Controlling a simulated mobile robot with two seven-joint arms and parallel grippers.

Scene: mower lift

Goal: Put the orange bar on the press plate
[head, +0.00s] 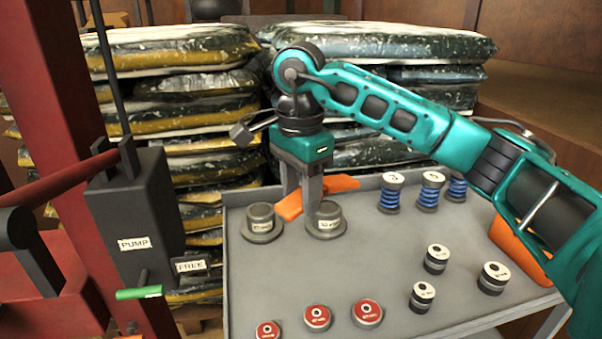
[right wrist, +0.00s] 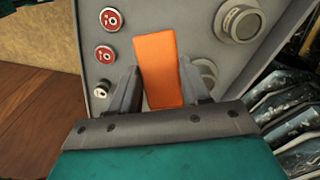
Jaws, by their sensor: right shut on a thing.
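The orange bar (head: 342,184) is a flat block at the back of the grey table; it also shows in the right wrist view (right wrist: 157,58). My right gripper (head: 299,194) points down and is shut on the bar, with a finger on each side and the bar sticking out both ways. Whether the bar touches the table top cannot be told. In the right wrist view my gripper's fingers (right wrist: 158,82) flank it. I cannot pick out the press plate for sure; a red frame (head: 50,110) stands at the left. My left gripper is out of view.
The grey table (head: 290,285) carries two grey flanged pieces (head: 262,222), blue spring pieces (head: 390,195), white-topped pieces (head: 436,260) and red-topped discs (head: 317,317). An orange object (head: 518,248) lies at the right edge. A pump box (head: 135,215) stands left; stacked bags (head: 180,50) stand behind.

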